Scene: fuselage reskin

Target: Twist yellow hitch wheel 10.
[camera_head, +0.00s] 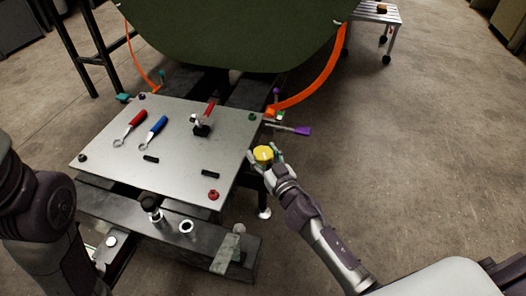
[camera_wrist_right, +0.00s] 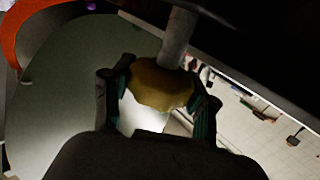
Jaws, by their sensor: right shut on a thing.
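The yellow hitch wheel (camera_head: 263,154) is at the right edge of the grey metal plate in the head view. My right gripper (camera_head: 270,163) is shut on it, with its fingers around the wheel's sides. In the right wrist view the wheel (camera_wrist_right: 160,85) sits between the two fingers of my right gripper (camera_wrist_right: 158,98), with a grey shaft (camera_wrist_right: 178,38) running up from it. No number can be read on the wheel. My left arm is at the left of the head view, but its gripper does not show.
The grey plate (camera_head: 130,178) carries a red wrench (camera_head: 131,127), a blue wrench (camera_head: 154,132) and a red-handled clamp (camera_head: 208,113). A purple-handled lever (camera_head: 302,131) sticks out just above the wheel. The green fuselage panel (camera_head: 230,30) and orange rim (camera_head: 318,85) are behind.

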